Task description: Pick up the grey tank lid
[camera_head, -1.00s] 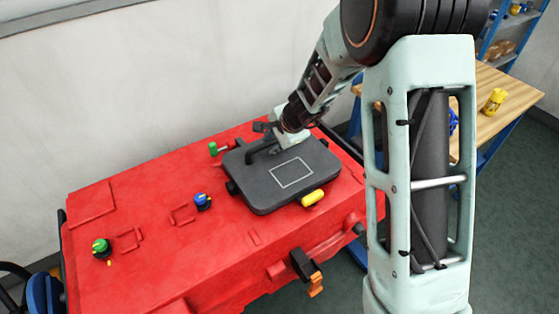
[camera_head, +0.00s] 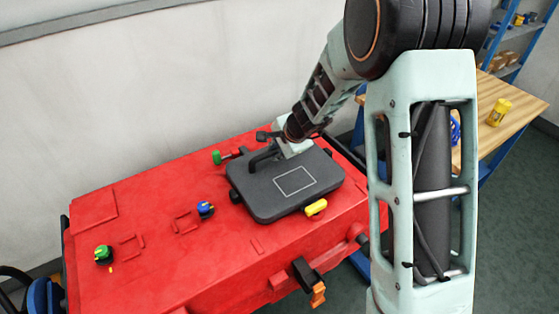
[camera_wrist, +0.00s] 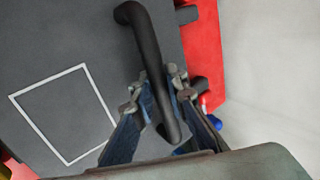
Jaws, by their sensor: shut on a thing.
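The grey tank lid (camera_head: 268,196) is a dark grey rounded plate with a white rectangle outline on it. It lies on top of the red scrubber tank, and I cannot tell whether it is raised at all. Its black bar handle (camera_wrist: 145,42) stands near the back edge. My gripper (camera_wrist: 164,98) has its fingers on both sides of the handle and is shut on it. In the head view my gripper (camera_head: 268,140) is small and partly hidden by the wrist.
The red tank body (camera_head: 160,262) carries a green knob (camera_head: 103,253), a blue knob (camera_head: 205,209) and a yellow piece (camera_head: 316,207) by the lid's front edge. An orange-tipped black latch (camera_head: 308,278) is on the front. A wooden table (camera_head: 515,98) stands at right.

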